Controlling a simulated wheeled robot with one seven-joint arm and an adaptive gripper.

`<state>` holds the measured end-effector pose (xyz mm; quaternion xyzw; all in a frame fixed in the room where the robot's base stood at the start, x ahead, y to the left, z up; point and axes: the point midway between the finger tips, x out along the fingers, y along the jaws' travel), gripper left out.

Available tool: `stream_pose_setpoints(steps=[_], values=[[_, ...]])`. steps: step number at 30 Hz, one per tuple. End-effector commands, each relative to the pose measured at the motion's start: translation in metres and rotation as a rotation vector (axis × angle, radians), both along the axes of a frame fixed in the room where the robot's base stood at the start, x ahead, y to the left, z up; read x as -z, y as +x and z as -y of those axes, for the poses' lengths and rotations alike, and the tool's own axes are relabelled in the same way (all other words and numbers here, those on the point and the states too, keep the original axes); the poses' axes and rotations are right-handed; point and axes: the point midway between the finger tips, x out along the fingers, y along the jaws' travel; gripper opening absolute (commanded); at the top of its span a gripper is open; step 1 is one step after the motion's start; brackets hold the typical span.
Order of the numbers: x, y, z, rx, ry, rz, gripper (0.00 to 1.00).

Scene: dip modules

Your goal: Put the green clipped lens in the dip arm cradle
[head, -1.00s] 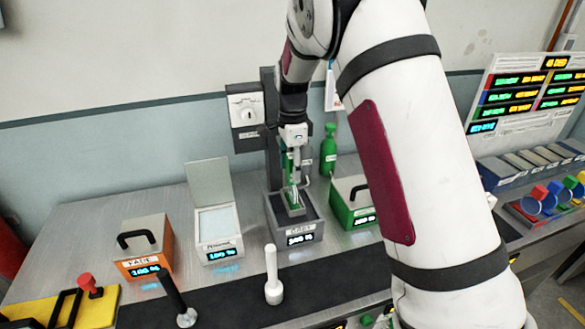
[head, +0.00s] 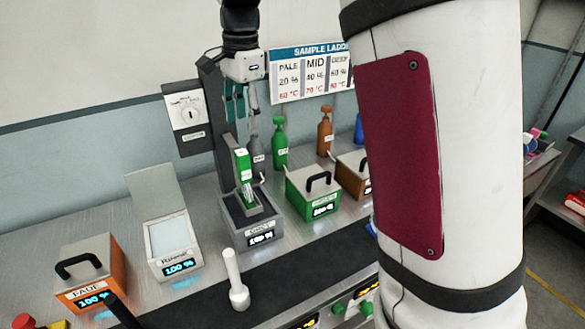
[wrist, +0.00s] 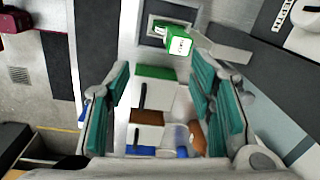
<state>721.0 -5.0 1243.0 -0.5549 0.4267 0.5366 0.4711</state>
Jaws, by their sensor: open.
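The green clipped lens (head: 243,165) stands upright at the dip arm cradle, over the open grey tank (head: 250,208); its green clip with a white label is at top. It also shows in the wrist view (wrist: 178,43), beyond my fingertips near the top edge. The dip arm's dark column (head: 214,115) rises behind it; the cradle itself is mostly hidden, so exact seating is hard to tell. My gripper (head: 241,112) is above the lens, apart from it. Its teal fingers are spread, also in the wrist view (wrist: 160,100), with nothing between them.
A green lidded box (head: 312,192) and a brown one (head: 353,172) stand right of the tank. An open white box (head: 166,238) and an orange box (head: 86,270) stand left. Bottles line the back. A white peg (head: 234,282) stands in front.

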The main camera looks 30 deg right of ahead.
Motion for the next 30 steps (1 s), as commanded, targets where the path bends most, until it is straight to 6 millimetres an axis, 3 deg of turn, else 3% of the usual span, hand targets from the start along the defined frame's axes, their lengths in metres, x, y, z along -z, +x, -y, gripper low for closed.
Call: stream_pose_setpoints(steps=[3,9,18,24,30], values=[[-0.026,-0.043,0.002,-0.182,0.007,0.071,0.49],[-0.048,-0.115,0.001,-0.503,-0.032,0.184,0.49],[-0.043,-0.220,-0.003,-0.986,-0.203,0.326,0.49],[-0.024,-0.266,-0.004,-1.227,-0.335,0.366,0.49],[-0.013,-0.283,-0.004,-1.325,-0.397,0.372,0.49]])
